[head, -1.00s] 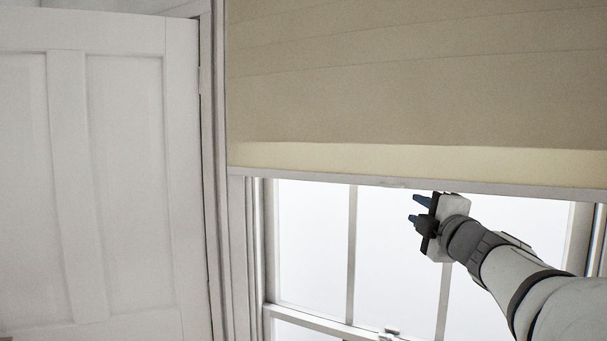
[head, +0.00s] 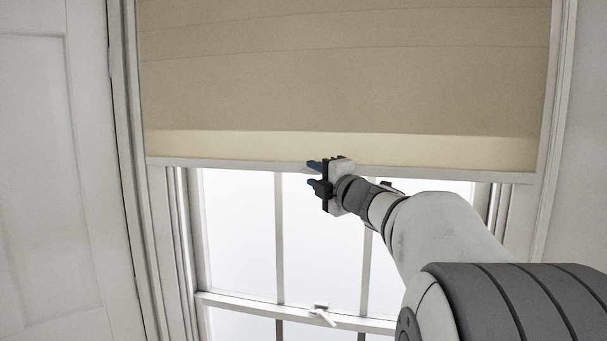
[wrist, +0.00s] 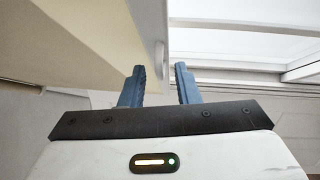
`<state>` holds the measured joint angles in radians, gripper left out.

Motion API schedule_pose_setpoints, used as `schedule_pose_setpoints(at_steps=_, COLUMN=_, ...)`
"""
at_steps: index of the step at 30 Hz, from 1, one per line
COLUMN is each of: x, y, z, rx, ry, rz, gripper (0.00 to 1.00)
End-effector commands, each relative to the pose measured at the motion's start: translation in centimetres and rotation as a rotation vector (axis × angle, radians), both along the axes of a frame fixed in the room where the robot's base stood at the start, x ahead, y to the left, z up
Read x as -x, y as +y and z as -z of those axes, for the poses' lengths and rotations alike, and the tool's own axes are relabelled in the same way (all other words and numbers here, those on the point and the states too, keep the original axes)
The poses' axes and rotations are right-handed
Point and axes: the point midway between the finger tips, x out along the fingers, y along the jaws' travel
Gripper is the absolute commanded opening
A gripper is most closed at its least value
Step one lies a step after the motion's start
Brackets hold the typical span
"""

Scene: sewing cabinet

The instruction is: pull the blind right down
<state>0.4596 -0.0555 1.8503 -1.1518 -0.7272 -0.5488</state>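The beige blind (head: 340,75) covers the upper part of the window. Its pale bottom bar (head: 440,171) hangs level, well above the middle rail of the sash. My gripper (head: 313,174) is at the bar, near its middle, with blue fingers pointing left. In the wrist view my gripper (wrist: 160,68) is open, its fingers apart. The blind (wrist: 75,35) fills the upper left there. In the head view my gripper hides most of the tab.
Below the blind the window panes (head: 240,235) are bare and bright. A sash latch (head: 321,314) stands on the middle rail (head: 260,308). A white panelled door (head: 50,180) is at the left. The window frame's right side (head: 552,150) meets a plain wall.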

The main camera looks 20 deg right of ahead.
Motion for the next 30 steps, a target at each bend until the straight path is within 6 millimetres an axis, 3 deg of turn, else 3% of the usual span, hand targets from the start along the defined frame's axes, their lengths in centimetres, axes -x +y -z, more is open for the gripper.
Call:
schedule_pose_setpoints(at_steps=4, x=0.02, y=0.01, z=0.01, rx=0.0, ry=0.0, rz=0.0, gripper=0.28)
schedule_pose_setpoints(at_steps=15, x=0.03, y=0.03, z=0.02, rx=0.0, ry=0.0, rz=0.0, gripper=0.0)
schedule_pose_setpoints(at_steps=26, x=0.02, y=0.08, z=0.02, rx=-0.001, ry=0.0, rz=-0.001, gripper=0.0)
schedule_pose_setpoints(at_steps=27, x=0.01, y=-0.72, z=0.04, rx=0.0, ry=0.001, rz=0.003, gripper=0.0)
schedule_pose_setpoints(at_steps=30, x=0.02, y=-0.11, z=0.17, rx=-0.001, ry=0.0, rz=0.0, gripper=0.0)
